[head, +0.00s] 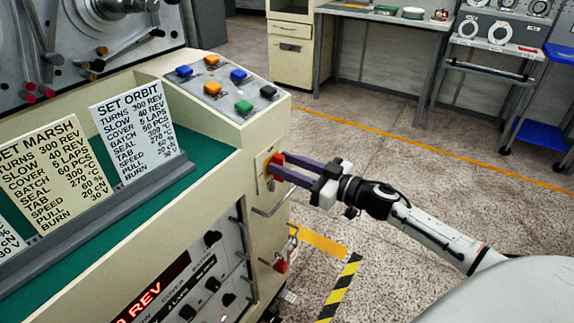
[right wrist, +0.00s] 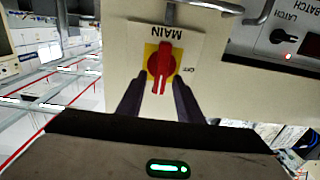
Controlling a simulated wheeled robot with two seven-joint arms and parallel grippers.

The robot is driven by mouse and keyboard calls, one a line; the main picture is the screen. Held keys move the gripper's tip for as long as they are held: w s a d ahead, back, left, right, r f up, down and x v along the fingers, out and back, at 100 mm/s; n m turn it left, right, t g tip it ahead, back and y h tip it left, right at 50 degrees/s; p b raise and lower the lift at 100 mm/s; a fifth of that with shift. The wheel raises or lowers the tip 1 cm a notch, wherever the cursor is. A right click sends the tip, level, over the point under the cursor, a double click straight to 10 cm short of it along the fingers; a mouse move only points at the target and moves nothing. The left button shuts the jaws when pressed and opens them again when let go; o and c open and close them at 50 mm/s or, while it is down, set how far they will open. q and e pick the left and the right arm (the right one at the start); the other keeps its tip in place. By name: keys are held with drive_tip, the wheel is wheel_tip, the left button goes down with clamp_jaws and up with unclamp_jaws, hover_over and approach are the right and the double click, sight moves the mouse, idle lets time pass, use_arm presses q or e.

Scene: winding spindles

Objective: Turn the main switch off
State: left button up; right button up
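The main switch is a red knob (right wrist: 160,66) on a yellow and white plate marked MAIN, upside down in the right wrist view. An OFF mark stands to the right of the knob there. The knob's bar lies nearly upright in that picture, slightly tilted. In the head view the red switch (head: 276,159) is on the console's right end face. My right gripper (head: 276,171) is at it; its two dark fingers (right wrist: 158,88) are apart, one on each side of the knob's near end. I cannot tell whether they touch it. My left gripper is not in view.
A metal handle (head: 272,205) sticks out just below the switch. Colored push buttons (head: 239,75) are on the console top above it. A red item (head: 281,265) hangs lower on the end face. Set cards (head: 138,130) stand at left. The floor right of the console is open.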

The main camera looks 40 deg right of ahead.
drive_tip(key=shift+c, duration=0.9)
clamp_jaws()
